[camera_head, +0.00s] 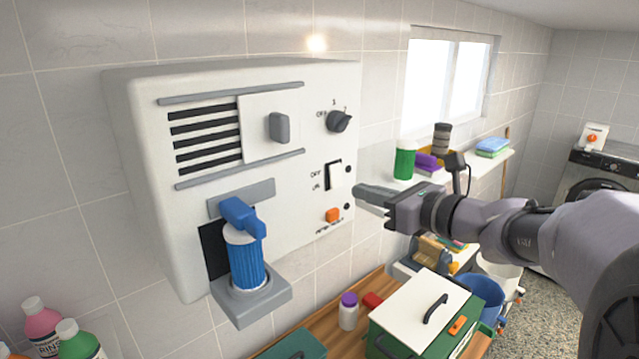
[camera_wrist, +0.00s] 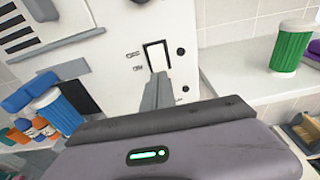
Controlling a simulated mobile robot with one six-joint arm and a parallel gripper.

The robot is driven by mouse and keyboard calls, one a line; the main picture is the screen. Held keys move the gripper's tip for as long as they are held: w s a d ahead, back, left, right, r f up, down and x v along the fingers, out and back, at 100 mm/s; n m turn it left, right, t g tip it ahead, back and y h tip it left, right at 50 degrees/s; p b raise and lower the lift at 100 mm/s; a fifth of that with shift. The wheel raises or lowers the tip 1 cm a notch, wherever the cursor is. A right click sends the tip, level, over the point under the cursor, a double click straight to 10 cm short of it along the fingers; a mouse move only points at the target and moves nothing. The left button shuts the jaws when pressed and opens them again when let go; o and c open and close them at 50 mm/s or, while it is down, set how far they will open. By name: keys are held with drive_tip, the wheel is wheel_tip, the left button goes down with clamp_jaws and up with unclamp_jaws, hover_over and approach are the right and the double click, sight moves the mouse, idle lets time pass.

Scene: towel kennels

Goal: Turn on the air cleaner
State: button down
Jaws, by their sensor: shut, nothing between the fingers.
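The air cleaner (camera_head: 130,180) is a white box on the tiled wall, with black vent slots and a grey-knobbed sliding cover. Its white rocker switch (camera_head: 336,177), marked OFF and ON, sits on the right of the front; it also shows in the wrist view (camera_wrist: 157,55). A dark dial (camera_head: 339,121) is above it and an orange button (camera_head: 332,215) below. A blue filter cartridge (camera_head: 246,262) stands in the lower left bay. My gripper (camera_head: 358,190) is shut and empty, its tips pointing at the panel just beside the switch's lower part. I cannot tell whether they touch it.
A shelf right of the cleaner holds a green canister (camera_head: 404,160) and folded towels (camera_head: 492,146). Below are a wooden bench (camera_head: 340,345), a green box with a white lid (camera_head: 423,303), and a white bottle (camera_head: 348,311). More bottles (camera_head: 78,340) stand at lower left.

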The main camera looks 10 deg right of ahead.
sight(338, 185)
drive_tip(key=x, duration=0.4)
drive_tip(key=shift+w+a+f+p, duration=0.1)
drive_tip(key=shift+w+a+p, duration=0.15)
drive_tip(key=shift+p, duration=0.15)
drive_tip(key=shift+d, duration=0.1)
